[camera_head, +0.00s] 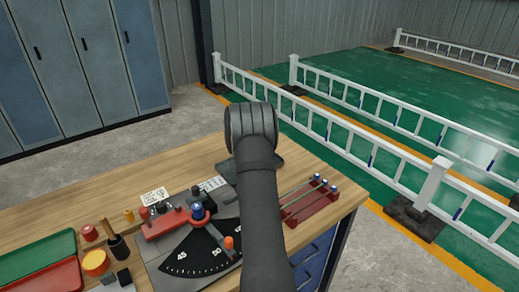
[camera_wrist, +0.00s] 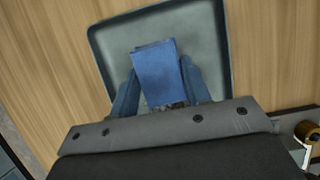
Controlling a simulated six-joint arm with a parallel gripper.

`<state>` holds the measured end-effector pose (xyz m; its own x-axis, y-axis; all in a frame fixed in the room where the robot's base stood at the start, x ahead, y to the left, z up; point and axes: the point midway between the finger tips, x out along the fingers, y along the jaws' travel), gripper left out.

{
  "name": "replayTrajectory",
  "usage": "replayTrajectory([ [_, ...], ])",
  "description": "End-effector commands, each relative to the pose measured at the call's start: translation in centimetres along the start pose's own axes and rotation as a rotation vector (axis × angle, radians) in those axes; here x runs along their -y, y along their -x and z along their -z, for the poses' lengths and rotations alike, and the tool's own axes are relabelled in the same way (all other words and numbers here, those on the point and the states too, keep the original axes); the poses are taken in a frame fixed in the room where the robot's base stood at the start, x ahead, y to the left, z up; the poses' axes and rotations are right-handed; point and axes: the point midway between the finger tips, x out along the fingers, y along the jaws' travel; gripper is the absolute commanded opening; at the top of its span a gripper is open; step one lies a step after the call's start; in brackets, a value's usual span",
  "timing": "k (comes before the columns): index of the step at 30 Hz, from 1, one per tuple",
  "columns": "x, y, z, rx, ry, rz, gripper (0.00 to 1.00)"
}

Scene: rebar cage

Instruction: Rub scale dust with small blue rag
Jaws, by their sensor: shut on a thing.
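My gripper (camera_wrist: 160,70) is shut on the small blue rag (camera_wrist: 156,62), which shows between its two fingers in the wrist view. Rag and fingers are over a shallow grey tray (camera_wrist: 224,50) on the wooden bench; I cannot tell whether the rag touches the tray floor. In the head view my arm hides the fingers and the rag, and only a dark edge of the tray (camera_head: 270,161) shows beside it. The black angle scale (camera_head: 190,258) with white marks lies at the front, partly behind my arm. Dust on it cannot be made out.
A bending device with a blue-topped post (camera_head: 198,211) and an orange knob (camera_head: 229,243) stands at the scale. A red rack (camera_head: 310,203) with rods is to the right. Green (camera_head: 37,255) and red trays, a yellow-topped item (camera_head: 96,262) and a brush-like tool (camera_head: 116,243) are left.

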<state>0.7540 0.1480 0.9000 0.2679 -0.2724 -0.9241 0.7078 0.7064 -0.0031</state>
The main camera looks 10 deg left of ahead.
Motion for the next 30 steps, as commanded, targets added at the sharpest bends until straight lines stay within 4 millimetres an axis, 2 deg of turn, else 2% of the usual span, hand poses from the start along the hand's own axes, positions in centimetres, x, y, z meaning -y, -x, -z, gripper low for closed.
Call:
replayTrajectory([
  [3,-0.1,0.2,1.3,-0.001,0.002,-0.001,0.22],
  [30,-0.1,3.4,8.9,-0.001,0.003,-0.002,0.22],
])
